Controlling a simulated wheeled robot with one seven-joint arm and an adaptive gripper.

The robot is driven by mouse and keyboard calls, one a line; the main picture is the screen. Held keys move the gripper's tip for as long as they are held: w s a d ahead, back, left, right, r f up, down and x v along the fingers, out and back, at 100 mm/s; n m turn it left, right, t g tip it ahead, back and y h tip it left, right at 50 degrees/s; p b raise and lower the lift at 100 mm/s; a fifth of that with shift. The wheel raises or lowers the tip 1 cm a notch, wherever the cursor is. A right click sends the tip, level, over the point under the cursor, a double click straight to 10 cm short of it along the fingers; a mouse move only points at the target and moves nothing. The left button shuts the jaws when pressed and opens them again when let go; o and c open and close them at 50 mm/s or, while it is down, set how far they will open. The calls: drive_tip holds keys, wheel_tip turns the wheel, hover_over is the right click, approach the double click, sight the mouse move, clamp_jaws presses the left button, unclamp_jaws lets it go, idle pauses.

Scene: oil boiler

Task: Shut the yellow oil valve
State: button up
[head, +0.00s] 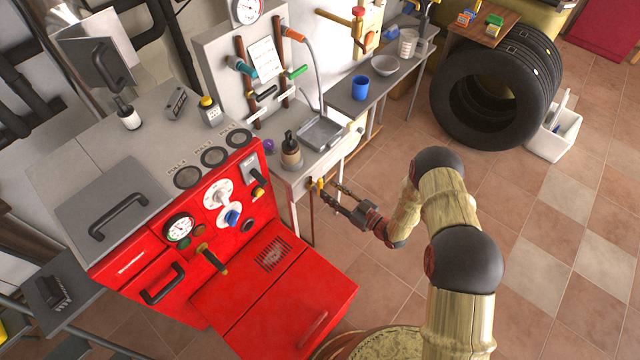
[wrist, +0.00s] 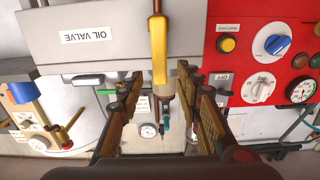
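The yellow oil valve handle (head: 319,184) is at the front edge of the grey cabinet beside the red boiler, above a thin brown pipe. In the wrist view the yellow handle (wrist: 158,50) is long and runs in line with its pipe, in front of a panel with an "OIL VALVE" label (wrist: 86,34). My gripper (head: 342,198) is just right of the valve in the head view, fingers pointing at it. In the wrist view my gripper (wrist: 160,75) is open, with the handle's end showing between the two fingertips. I cannot tell whether they touch it.
The red boiler (head: 262,290) stands to the left, with dials and knobs on its front. The grey cabinet carries a metal tray (head: 322,134) and a bottle (head: 290,152). The tiled floor (head: 560,240) at right is clear.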

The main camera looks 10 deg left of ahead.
sight(322, 184)
drive_tip(key=b+x, duration=0.1)
drive_tip(key=x, duration=0.4)
drive_tip(key=shift+w+a, duration=0.2)
drive_tip(key=shift+a, duration=0.1)
drive_tip(key=shift+c, duration=1.3)
clamp_jaws()
